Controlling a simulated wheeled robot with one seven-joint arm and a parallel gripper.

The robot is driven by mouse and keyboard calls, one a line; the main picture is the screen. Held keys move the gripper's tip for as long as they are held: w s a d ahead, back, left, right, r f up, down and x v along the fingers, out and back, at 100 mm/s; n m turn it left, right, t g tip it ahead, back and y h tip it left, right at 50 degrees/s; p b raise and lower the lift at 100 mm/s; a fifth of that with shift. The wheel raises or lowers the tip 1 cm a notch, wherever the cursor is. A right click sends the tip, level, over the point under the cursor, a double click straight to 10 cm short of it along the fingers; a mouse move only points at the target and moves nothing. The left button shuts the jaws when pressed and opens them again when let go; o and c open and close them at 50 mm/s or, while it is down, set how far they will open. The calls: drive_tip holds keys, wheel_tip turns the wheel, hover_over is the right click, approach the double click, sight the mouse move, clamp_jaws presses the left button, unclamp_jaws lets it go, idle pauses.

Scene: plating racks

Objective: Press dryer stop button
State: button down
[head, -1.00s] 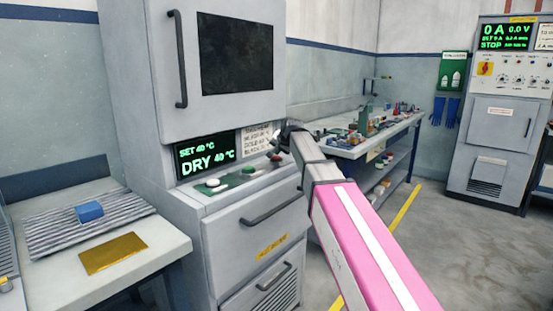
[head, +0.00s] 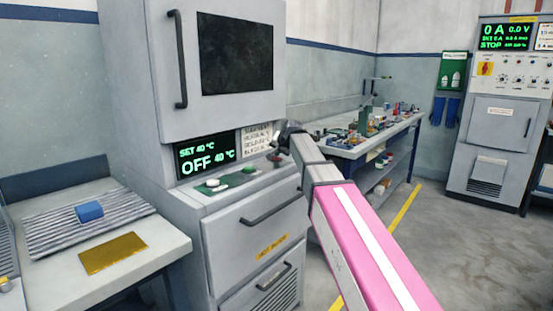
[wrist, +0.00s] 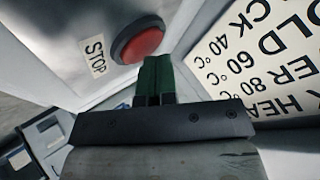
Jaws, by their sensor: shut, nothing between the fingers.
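The dryer (head: 225,130) is a tall grey cabinet, and its display (head: 207,156) reads "OFF 40 °C" with "SET 40 °C". The red stop button (wrist: 139,40) shows in the wrist view beside a "STOP" label (wrist: 95,55). In the head view my gripper (head: 278,155) is at the right end of the dryer's control ledge and largely hides the button. The green fingers (wrist: 155,77) of my gripper are shut and empty. Their tips are right by the lower right edge of the button; I cannot tell whether they touch it.
A green button (head: 249,170) and a white button (head: 213,183) sit further left on the ledge. A printed instruction plate (head: 256,138) is just behind. A drawer handle (head: 271,207) juts out below. A cluttered workbench (head: 350,152) stands to the right.

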sight(278, 158)
idle(0.6)
drive_tip(key=shift+r, duration=0.8)
drive_tip(key=shift+r, duration=2.5)
drive_tip(key=shift+s, duration=0.1)
